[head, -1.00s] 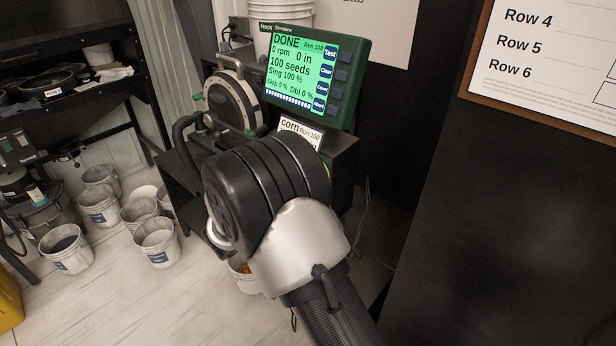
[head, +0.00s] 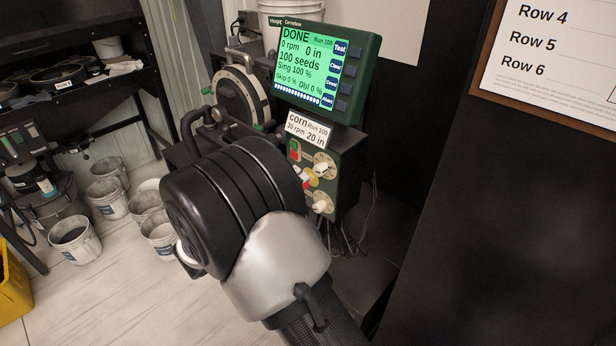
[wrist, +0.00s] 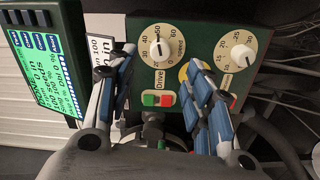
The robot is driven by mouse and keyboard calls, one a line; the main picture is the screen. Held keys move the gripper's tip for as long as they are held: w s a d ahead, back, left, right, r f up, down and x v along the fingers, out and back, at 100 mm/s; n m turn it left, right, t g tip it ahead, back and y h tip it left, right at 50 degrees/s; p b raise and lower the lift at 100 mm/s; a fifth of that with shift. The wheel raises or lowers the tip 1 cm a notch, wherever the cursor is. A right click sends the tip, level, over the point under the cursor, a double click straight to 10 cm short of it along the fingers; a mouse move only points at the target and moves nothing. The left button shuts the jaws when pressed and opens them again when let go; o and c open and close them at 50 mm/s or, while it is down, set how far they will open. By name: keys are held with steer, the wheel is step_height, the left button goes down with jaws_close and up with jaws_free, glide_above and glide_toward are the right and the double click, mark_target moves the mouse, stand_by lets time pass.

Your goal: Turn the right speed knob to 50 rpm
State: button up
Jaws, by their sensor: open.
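The speed knob (wrist: 158,48) is white with a dark mark, on a cream dial on the green control panel (wrist: 204,30). It is the upper knob (head: 324,166) in the head view. Its exact reading is too small to tell. My gripper (wrist: 160,64) is open, its two blue-grey fingers spread before the panel, with the speed dial showing between and beyond their tips. The fingers look clear of the knob; the remaining distance is hard to judge.
A second white knob (wrist: 242,55) sits on another dial. The screen (head: 310,66) reads DONE, 0 rpm. A card (head: 306,128) reads 30 rpm, 20 in.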

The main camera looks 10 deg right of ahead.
steer(key=v, duration=0.4)
stand_by(0.4)
steer(key=s+d+r+m+g+y, duration=0.2)
steer(key=s+d+g, duration=0.2)
steer(key=s+d, duration=0.3)
steer(key=s+d+r+m+g+y, duration=0.25)
steer(key=s+d+g, duration=0.25)
steer(key=s+d, duration=0.25)
steer(key=s+a+t+y, duration=0.1)
steer(key=s+a+y, duration=0.1)
steer(key=s+y, duration=0.3)
steer(key=s+a+t+y, duration=0.2)
steer(key=s+y, duration=0.3)
steer(key=s, duration=0.5)
steer(key=shift+s+a+r+m, duration=0.15)
steer(key=shift+a+r+m, duration=0.25)
steer(key=shift+a, duration=0.25)
